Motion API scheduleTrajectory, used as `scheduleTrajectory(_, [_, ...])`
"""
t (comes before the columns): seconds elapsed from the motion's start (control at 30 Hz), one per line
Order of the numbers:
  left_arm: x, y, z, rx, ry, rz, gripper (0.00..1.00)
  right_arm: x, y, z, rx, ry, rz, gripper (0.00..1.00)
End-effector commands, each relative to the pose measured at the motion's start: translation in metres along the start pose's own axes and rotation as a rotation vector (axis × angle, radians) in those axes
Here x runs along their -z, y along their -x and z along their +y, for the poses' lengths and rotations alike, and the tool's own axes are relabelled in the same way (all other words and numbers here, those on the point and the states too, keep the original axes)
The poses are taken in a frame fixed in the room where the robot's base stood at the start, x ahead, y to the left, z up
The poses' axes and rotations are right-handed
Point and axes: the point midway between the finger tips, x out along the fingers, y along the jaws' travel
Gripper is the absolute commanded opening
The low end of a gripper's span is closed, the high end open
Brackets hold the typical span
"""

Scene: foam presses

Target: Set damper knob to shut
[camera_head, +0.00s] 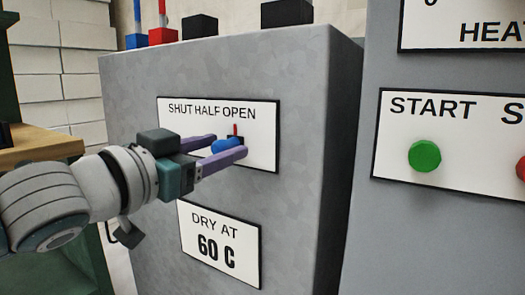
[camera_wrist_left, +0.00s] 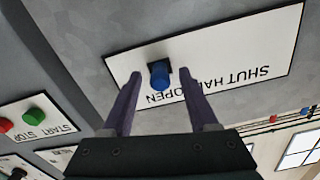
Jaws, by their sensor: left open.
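The blue damper knob (camera_head: 225,147) sticks out from a white plate (camera_head: 262,150) lettered SHUT HALF OPEN on the grey cabinet front. A short red pointer (camera_head: 235,129) stands upright just above it, under the word OPEN. My left gripper (camera_head: 230,145) reaches in from the left with its purple fingers apart, one on each side of the knob. In the left wrist view, the knob (camera_wrist_left: 160,75) sits between the open fingertips, with a visible gap on each side. The right gripper does not show.
A DRY AT 60 C plate (camera_head: 217,245) is below. A second cabinet to the right carries a green START button (camera_head: 425,155) and a partly cut-off red button (camera_head: 521,168). Blue (camera_head: 136,41) and red (camera_head: 163,36) blocks sit on the cabinet top.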

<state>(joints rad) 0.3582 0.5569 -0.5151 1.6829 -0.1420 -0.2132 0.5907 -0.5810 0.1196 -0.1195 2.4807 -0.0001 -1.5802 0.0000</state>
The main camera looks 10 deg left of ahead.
Motion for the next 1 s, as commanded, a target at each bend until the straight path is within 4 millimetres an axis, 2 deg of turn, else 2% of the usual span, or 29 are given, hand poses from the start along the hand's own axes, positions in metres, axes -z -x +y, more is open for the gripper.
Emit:
scheduleTrajectory(0.27, [-0.0003,-0.0008,0.0001,0.0,0.0,-0.001,0.58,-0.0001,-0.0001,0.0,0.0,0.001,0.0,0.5])
scheduleTrajectory(0.77, [-0.0003,-0.0006,0.0,0.0,0.0,-0.001,0.02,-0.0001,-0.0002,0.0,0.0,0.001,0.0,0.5])
scheduleTrajectory(1.0, [-0.0002,-0.0006,0.0,0.0,0.0,-0.001,0.0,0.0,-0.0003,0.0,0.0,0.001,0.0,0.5])
